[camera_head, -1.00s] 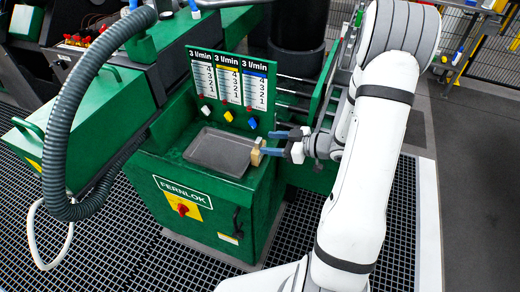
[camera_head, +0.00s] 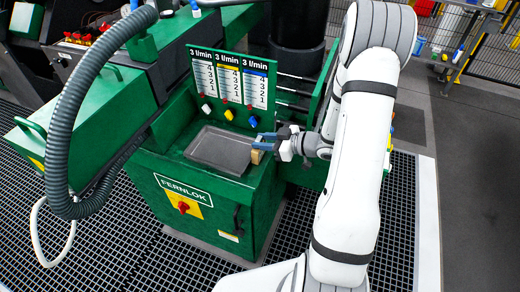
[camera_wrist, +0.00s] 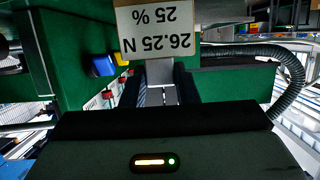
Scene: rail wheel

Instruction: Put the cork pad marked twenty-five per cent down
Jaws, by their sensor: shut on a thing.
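The cork pad (camera_head: 256,157) is a small tan block at the right edge of the green cabinet's top in the head view. In the wrist view its pale face (camera_wrist: 157,24) reads "26.25 N" and "25 %", upside down. My gripper (camera_head: 262,143), with blue fingers, is shut on the pad. The fingers partly cover it in the head view. I cannot tell whether the pad touches anything below.
A dark shallow tray (camera_head: 222,150) lies on the green cabinet (camera_head: 205,190), left of the pad. A panel with three flow gauges (camera_head: 229,78) stands behind it, with white, yellow and blue knobs below. A thick grey hose (camera_head: 58,150) hangs at the left.

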